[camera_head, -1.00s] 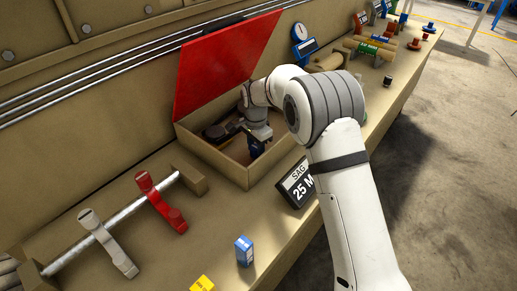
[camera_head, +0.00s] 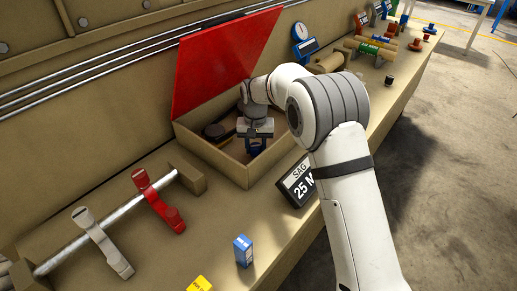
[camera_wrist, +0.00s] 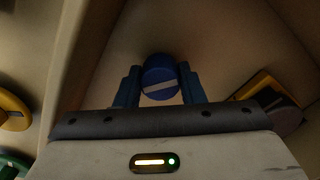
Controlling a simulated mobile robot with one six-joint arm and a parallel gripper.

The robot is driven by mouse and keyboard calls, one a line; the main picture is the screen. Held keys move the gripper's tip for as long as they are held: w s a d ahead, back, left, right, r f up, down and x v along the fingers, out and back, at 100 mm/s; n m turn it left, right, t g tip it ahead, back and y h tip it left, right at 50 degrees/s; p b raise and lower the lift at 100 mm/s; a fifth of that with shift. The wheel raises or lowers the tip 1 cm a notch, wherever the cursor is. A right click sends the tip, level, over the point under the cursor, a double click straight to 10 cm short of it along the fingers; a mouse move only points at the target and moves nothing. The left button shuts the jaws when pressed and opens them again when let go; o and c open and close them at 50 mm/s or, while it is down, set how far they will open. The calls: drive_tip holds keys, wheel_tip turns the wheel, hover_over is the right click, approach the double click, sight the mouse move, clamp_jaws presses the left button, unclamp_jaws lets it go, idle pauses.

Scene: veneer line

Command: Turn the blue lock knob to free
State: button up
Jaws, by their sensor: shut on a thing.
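The blue lock knob (camera_wrist: 160,72) is round with a white bar across its top, and the bar lies slightly aslant in the wrist view. My gripper (camera_wrist: 159,92) has its two blue fingers on either side of the knob and is shut on it. In the head view my gripper (camera_head: 255,145) points down into the open tan box (camera_head: 213,158). The knob itself is hidden behind my gripper there.
A red lid (camera_head: 225,62) stands open behind the box. A dark sign (camera_head: 297,184) reading "SAG 25 M" stands at its front right. Red (camera_head: 158,201) and grey (camera_head: 103,244) levers sit on a bar at left. A blue block (camera_head: 243,250) stands in front.

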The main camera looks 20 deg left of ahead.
drive_tip(key=n, duration=0.4)
drive_tip(key=shift+s+f, duration=0.2)
drive_tip(key=shift+n+b, duration=0.4)
drive_tip(key=shift+n, duration=1.4)
drive_tip(key=shift+a, duration=0.1)
drive_tip(key=o, duration=0.8)
drive_tip(key=shift+s+r, duration=0.1)
drive_tip(key=shift+o, duration=0.9)
drive_tip(key=shift+r, duration=0.1)
